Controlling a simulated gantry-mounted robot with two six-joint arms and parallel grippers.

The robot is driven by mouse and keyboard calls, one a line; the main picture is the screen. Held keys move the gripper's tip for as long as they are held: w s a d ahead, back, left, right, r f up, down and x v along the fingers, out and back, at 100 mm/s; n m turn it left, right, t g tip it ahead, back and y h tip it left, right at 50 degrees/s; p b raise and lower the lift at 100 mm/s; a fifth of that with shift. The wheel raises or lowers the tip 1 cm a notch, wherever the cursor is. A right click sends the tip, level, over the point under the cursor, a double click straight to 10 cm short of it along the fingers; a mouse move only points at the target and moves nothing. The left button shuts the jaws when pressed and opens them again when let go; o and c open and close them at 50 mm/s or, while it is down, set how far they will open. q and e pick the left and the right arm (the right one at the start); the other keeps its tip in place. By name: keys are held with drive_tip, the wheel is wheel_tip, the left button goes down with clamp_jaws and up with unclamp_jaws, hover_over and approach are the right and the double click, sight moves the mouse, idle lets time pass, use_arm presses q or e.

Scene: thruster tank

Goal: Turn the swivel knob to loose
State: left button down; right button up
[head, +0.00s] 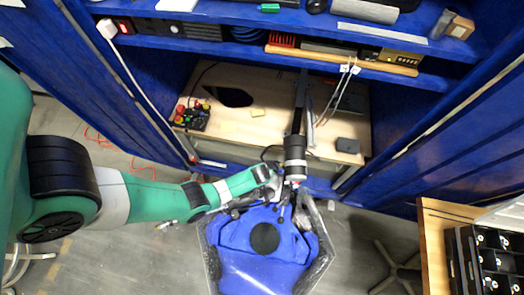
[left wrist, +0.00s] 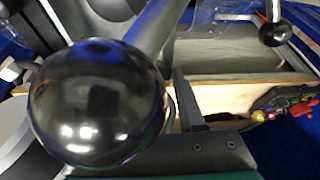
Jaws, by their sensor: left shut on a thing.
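A glossy black ball knob (left wrist: 97,103) fills the left of the left wrist view, very close to the camera. A dark gripper finger (left wrist: 187,100) stands against its right side. I take this ball to be the swivel knob; no loose or tight marking shows. In the head view my left gripper (head: 277,188) is at the upper edge of the clear-walled tank (head: 210,262) with blue inside, below a black and white cylinder (head: 295,155). It is shut; its fingertips and the knob are too small to make out there. My right gripper is not in view.
A second black ball on a rod (left wrist: 275,33) shows in the left wrist view. Behind the tank is a wooden worktop (head: 255,125) in a blue frame, with a box of red and yellow buttons (head: 192,116). A wooden bench (head: 435,245) stands at the right.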

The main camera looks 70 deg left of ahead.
use_arm(q)
drive_tip(key=shift+w+r+n+g+p, duration=0.1)
drive_tip(key=shift+n+g+p, duration=0.35)
drive_tip(key=shift+n, duration=0.45)
drive_tip(key=n, duration=0.2)
drive_tip(key=shift+w+n+g, duration=0.1)
drive_tip(key=shift+n+g, duration=0.25)
drive_tip(key=shift+n, duration=0.05)
drive_tip(key=n, duration=0.1)
drive_tip(key=n+g, duration=0.1)
drive_tip(key=shift+w+f+n+y+b, duration=0.1)
drive_tip(key=shift+f+n+y+b, duration=0.1)
drive_tip(key=shift+n+y+b, duration=0.15)
drive_tip(key=shift+n+g+b, duration=0.6)
drive_tip(key=shift+n+b, duration=0.65)
drive_tip(key=shift+n, duration=0.3)
drive_tip(key=shift+r, duration=0.1)
drive_tip(key=c, duration=0.5)
unclamp_jaws()
